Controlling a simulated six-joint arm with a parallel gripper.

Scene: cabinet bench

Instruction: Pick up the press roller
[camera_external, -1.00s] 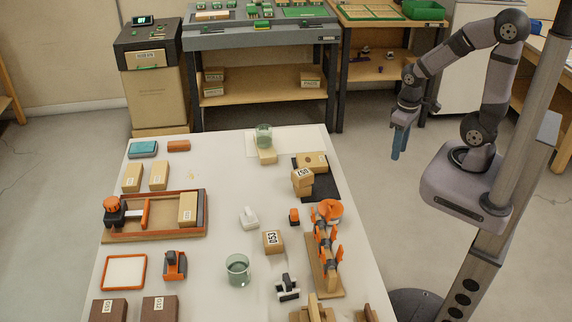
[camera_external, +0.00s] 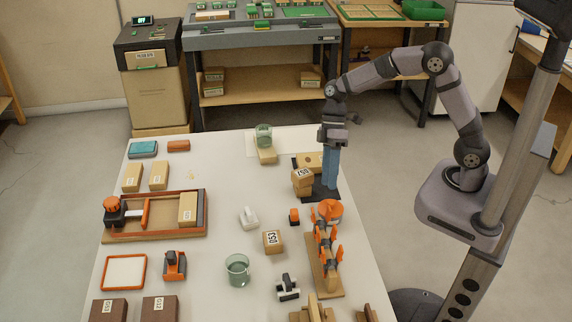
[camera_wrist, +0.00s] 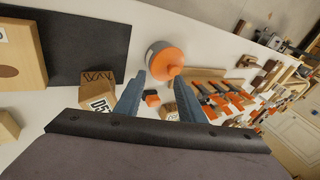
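I cannot tell for sure which item is the press roller. A small black and white tool (camera_external: 287,287) at the front of the table may be it; a white handled piece (camera_external: 249,217) stands nearer the middle, and an orange and black tool (camera_external: 174,265) is at the left. My gripper (camera_external: 331,184) points down over the dark mat at the table's right side, well behind the black and white tool. In the wrist view, its two blue fingers (camera_wrist: 159,77) are apart with nothing held between them.
An orange-topped round container (camera_external: 329,210) and a wooden rack with orange clamps (camera_external: 324,258) stand at the right. Numbered wooden blocks (camera_external: 303,178) (camera_external: 272,241) and a glass beaker (camera_external: 237,270) are close by. A framed wooden tray (camera_external: 155,235) lies left. The table's centre has bare room.

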